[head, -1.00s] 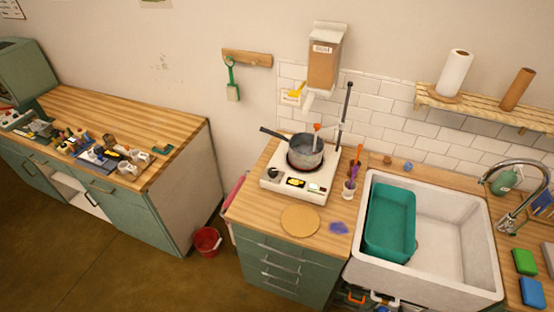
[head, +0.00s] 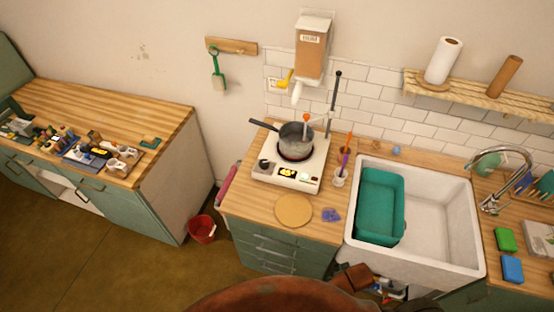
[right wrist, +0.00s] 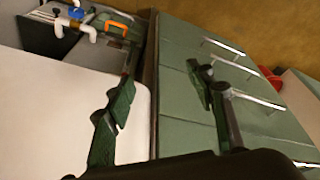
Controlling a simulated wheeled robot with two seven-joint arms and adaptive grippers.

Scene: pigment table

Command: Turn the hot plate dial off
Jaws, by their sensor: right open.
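The white hot plate (head: 284,182) stands on the wooden counter left of the sink. Its dark round dial (head: 264,164) is at the left of the front panel, beside a lit yellow display (head: 288,173). The dial's exact setting is too small to read. A grey pot (head: 296,140) sits on the plate, with a red glow around its base. My right gripper (right wrist: 160,80) is open and empty in the right wrist view, its fingers in front of the sink front and green drawers, apart from the dial. My left gripper is in neither view.
A round cork mat (head: 293,210) and a purple cloth-like item (head: 331,215) lie in front of the hot plate. A cup with tools (head: 340,177) stands right of it. The white sink (head: 430,225) holds a teal tub (head: 380,205). Green drawers (head: 275,250) are below.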

